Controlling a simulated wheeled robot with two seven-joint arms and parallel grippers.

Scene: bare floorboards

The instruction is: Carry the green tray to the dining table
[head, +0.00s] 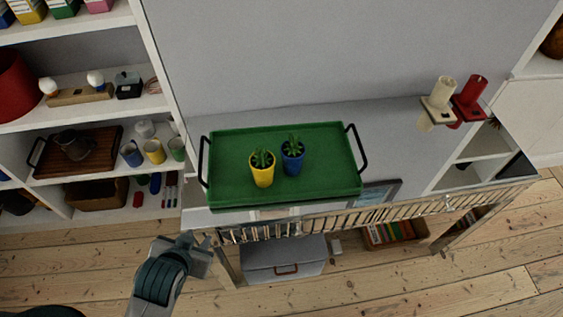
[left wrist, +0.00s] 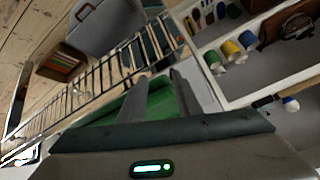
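The green tray (head: 225,174) rests on a grey-topped console against the wall, with a black handle at each short end. A yellow pot (head: 262,174) and a blue pot (head: 292,160), each with a small plant, stand upright on it. My left gripper (head: 200,240) is below and in front of the tray's left end, apart from it in the head view. In the left wrist view part of the green tray (left wrist: 157,104) shows behind the fingers (left wrist: 165,100), which look spread with nothing between them. My right gripper is not in view. No dining table is visible.
A slatted rail (head: 390,212) runs along the console's front. Cream and red holders (head: 437,105) stand at its right. A white shelf (head: 150,102) with cups and a brown tray is at left. Bare floorboards (head: 400,285) lie in front.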

